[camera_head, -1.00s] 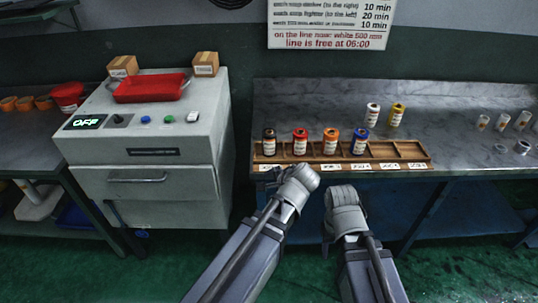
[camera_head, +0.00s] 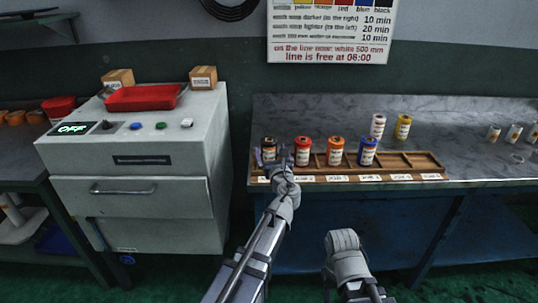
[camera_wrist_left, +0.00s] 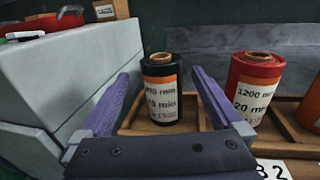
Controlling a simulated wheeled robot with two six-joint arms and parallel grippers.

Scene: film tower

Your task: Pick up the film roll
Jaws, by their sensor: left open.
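A black film roll (camera_wrist_left: 162,88) with an orange and white label stands upright in the leftmost compartment of the wooden rack (camera_head: 410,161). In the head view the black roll (camera_head: 268,146) is partly hidden by my gripper. My left gripper (camera_head: 271,157) is open, its purple fingers to the left and right of the black roll with gaps on both sides in the left wrist view. A red roll (camera_head: 302,151), an orange roll (camera_head: 335,150) and a blue roll (camera_head: 367,152) stand to the right. My right arm's end (camera_head: 345,258) is low in front of the bench; its fingers are hidden.
A white roll (camera_head: 377,125) and a yellow roll (camera_head: 402,126) stand behind the rack. A grey machine (camera_head: 140,170) marked OFF stands close to the left, with a red tray (camera_head: 143,97) on top. The rack's right compartments are empty.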

